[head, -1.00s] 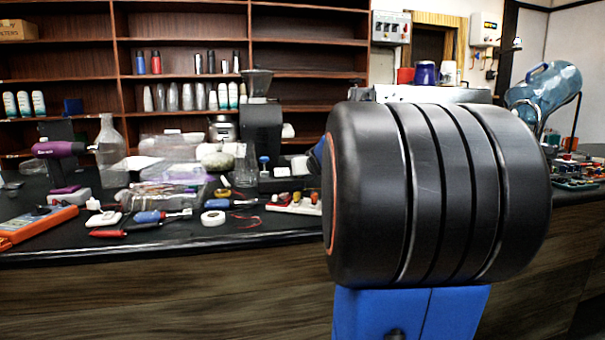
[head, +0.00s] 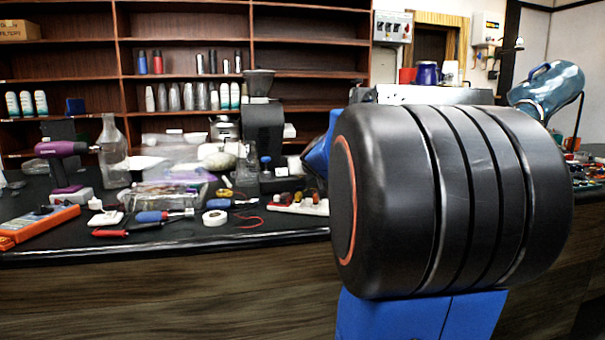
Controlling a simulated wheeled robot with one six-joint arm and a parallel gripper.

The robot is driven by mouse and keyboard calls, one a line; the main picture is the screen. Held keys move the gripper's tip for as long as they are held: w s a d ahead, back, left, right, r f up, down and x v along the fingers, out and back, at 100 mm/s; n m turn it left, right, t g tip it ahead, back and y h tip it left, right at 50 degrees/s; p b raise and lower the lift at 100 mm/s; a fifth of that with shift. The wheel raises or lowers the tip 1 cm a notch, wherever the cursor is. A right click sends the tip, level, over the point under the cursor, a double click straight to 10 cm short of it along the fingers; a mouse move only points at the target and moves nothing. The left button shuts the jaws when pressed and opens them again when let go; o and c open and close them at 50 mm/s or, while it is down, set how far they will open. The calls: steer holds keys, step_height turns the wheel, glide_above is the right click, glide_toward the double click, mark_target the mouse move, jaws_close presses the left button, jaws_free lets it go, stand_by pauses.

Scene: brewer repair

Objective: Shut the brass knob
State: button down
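I cannot make out the brass knob for certain. Small brass-coloured fittings (head: 493,74) show under a white wall box (head: 488,29) at the upper right, too small to tell apart. My gripper is not in view. A large black and blue link of my own arm fills the right of the head view and hides the bench behind it.
A black bench top (head: 262,233) runs across, crowded with tools. A blue water bottle (head: 548,90) is at the right. Shelves line the back.

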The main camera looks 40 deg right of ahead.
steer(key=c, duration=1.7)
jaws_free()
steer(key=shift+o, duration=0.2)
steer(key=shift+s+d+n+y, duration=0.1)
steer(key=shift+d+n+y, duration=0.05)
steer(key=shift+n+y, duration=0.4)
